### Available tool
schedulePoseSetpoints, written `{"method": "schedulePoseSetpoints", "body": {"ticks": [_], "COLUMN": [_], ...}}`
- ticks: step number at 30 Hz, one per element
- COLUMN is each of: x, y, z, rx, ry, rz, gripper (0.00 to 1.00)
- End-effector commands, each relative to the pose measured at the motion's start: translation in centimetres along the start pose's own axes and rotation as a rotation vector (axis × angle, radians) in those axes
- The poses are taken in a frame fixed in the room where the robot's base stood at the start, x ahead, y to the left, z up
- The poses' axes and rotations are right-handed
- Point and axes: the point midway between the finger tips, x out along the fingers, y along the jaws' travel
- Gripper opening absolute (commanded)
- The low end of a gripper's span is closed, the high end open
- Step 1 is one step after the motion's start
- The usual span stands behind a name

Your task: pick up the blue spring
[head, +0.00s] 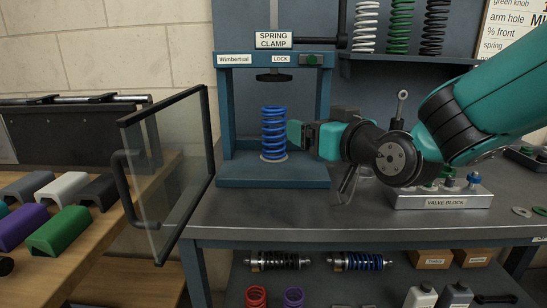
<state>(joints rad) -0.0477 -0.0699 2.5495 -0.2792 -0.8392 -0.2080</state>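The blue spring (273,134) stands upright on a pale round seat on the base of the spring clamp (272,182). The clamp's round press plate (275,76) is above it with a gap between. My gripper (295,134) reaches in from the right at the spring's mid height. Its teal fingertip is right beside the spring's right side. I cannot tell whether it touches. The far finger is hidden, so the opening between the fingers does not show.
A clear door (168,170) with a dark handle stands swung open on the left. The valve block (442,198) is on the bench at right. White, green and black springs stand on the shelf (402,64). The bench front is clear.

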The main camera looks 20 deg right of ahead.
Motion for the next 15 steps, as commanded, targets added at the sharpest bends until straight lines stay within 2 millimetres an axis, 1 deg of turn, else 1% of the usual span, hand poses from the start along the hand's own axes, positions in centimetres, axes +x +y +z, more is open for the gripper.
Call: {"method": "schedulePoseSetpoints", "body": {"ticks": [1, 3, 7, 14, 15], "x": [0.2, 0.4, 1.2, 2.6, 3.5], "y": [0.4, 0.6, 0.6, 0.8, 0.8], "z": [0.3, -0.2, -0.9, -1.0, -1.0], "rx": [-0.005, -0.012, -0.015, -0.007, -0.01], "ry": [0.024, 0.043, 0.044, 0.042, 0.045], "rz": [0.012, 0.019, 0.014, 0.027, 0.025], "gripper": [0.87, 0.87, 0.87, 0.87, 0.87]}}
